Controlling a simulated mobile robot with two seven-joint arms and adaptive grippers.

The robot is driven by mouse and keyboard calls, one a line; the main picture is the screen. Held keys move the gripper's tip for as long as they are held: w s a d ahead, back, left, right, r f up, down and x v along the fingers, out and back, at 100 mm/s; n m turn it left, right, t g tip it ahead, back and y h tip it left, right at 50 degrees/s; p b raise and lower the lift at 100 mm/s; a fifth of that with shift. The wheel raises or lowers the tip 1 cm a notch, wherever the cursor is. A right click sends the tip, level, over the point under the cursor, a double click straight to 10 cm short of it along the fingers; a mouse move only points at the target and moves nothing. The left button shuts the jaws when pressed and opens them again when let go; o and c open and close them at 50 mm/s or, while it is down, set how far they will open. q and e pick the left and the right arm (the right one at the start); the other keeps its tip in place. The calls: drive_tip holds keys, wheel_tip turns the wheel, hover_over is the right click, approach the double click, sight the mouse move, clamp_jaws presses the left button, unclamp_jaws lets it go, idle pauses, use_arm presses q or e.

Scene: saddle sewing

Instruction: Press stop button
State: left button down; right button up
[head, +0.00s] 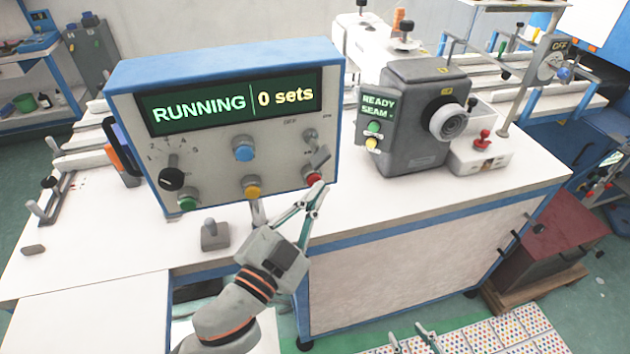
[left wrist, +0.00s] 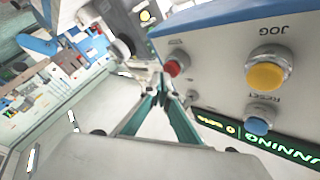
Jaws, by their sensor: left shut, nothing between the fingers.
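The control box (head: 220,130) has a display reading "RUNNING" and "0 sets". A red button (head: 313,178), which looks like the stop button, sits at its lower right. In the left wrist view the red button (left wrist: 175,67) is just beyond the fingertips, its label unreadable. My left gripper (head: 318,187) is shut and empty, its tips right by the red button; I cannot tell if they touch it. The tips also show in the left wrist view (left wrist: 163,86). My right gripper (head: 406,331) shows only its finger ends at the bottom edge, spread apart.
A yellow JOG button (left wrist: 266,74) and blue RESET button (left wrist: 258,120) are near the red one. A green button (head: 188,202) and black knob (head: 171,179) sit at the box's left. A grey machine (head: 415,120) stands right, with free white tabletop between.

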use_arm(q)
drive_tip(key=shift+w+a, duration=0.15)
drive_tip(key=shift+w, duration=0.25)
idle(0.4)
drive_tip(key=shift+s, duration=0.1)
idle(0.3)
drive_tip(key=shift+s+d, duration=0.3)
drive_tip(key=shift+s, duration=0.5)
drive_tip(key=shift+s+d+b, duration=0.1)
drive_tip(key=shift+s+d, duration=0.15)
drive_tip(key=shift+s, duration=0.55)
drive_tip(key=shift+s+d+b, duration=0.15)
drive_tip(key=shift+s+d, duration=0.1)
drive_tip(key=shift+s, duration=0.5)
drive_tip(key=shift+s+d+b, duration=0.1)
drive_tip(key=shift+s+d, duration=0.15)
drive_tip(key=shift+s, duration=0.55)
drive_tip(key=shift+d, duration=0.1)
